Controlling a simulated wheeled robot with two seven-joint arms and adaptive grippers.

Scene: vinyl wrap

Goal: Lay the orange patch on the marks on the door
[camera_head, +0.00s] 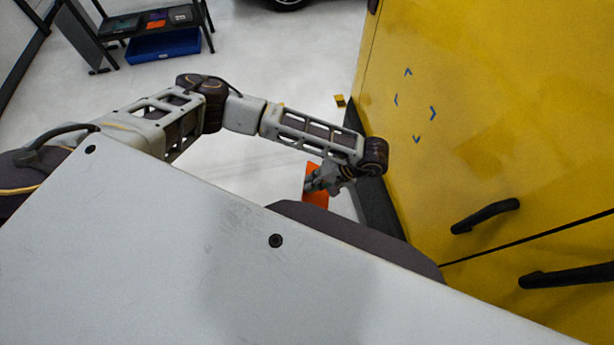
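The yellow door (450,160) fills the right side of the view. Several small blue corner marks (432,113) outline an area on its upper part. My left gripper (316,186) is low beside the door's dark lower edge, below and to the left of the marks. The orange patch (316,199) is at its fingers and seems gripped by them. The patch is apart from the marks, and part of it is hidden behind the gripper. My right gripper is not in view.
Two black handles (486,216) stick out from the yellow side, below the marks. A dark rack (155,22) with a blue bin (163,46) stands at the back left. A small yellow piece (340,101) lies near the door. The pale floor (270,60) between is clear.

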